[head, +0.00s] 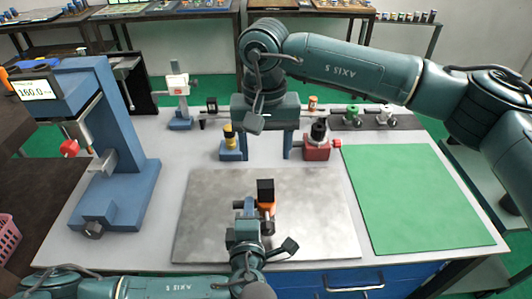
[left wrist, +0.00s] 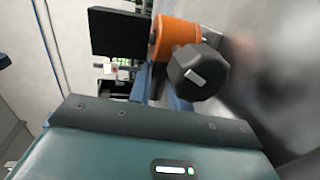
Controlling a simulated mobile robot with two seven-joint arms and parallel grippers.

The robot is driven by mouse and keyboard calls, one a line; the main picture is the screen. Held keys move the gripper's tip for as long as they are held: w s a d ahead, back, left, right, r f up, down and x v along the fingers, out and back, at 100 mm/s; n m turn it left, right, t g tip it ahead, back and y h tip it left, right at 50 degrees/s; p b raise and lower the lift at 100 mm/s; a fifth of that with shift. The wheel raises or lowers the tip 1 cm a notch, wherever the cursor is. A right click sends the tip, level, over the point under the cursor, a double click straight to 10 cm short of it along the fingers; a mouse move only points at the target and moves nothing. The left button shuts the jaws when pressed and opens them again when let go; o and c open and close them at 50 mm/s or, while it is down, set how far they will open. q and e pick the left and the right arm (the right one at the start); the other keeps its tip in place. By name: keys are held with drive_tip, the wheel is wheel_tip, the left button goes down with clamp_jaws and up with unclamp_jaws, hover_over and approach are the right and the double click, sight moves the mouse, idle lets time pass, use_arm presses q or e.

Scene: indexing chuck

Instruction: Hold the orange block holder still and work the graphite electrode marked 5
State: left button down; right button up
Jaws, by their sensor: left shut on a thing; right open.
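A black block (head: 265,190), likely the graphite electrode, stands on top of the orange block holder (head: 268,207); I cannot read a 5 on it. My left gripper (head: 252,208) is shut on the orange holder above the grey metal plate. In the left wrist view the orange holder (left wrist: 172,36) shows with the black block (left wrist: 117,34) at its end and a dark hexagonal knob (left wrist: 198,72) beside it. The grip itself is partly hidden. My right gripper (head: 266,156) is open and empty, fingers down, behind and above the holder.
The grey plate (head: 205,220) is otherwise clear. Behind it stand a blue block with a yellow-black piece (head: 230,142) and a red fixture with a black knob (head: 317,147). A blue gauge stand (head: 125,190) is at left, a clear green mat (head: 415,195) at right.

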sight(266, 184)
drive_tip(key=shift+w+f+n, duration=0.2)
drive_tip(key=shift+f+n, duration=0.4)
drive_tip(key=shift+f, duration=0.15)
drive_tip(key=c, duration=0.5)
drive_tip(key=shift+f, duration=0.5)
drive_tip(key=c, duration=0.4)
wheel_tip(266, 184, down, 4)
drive_tip(key=shift+r, duration=0.1)
clamp_jaws()
drive_tip(key=shift+f, duration=0.65)
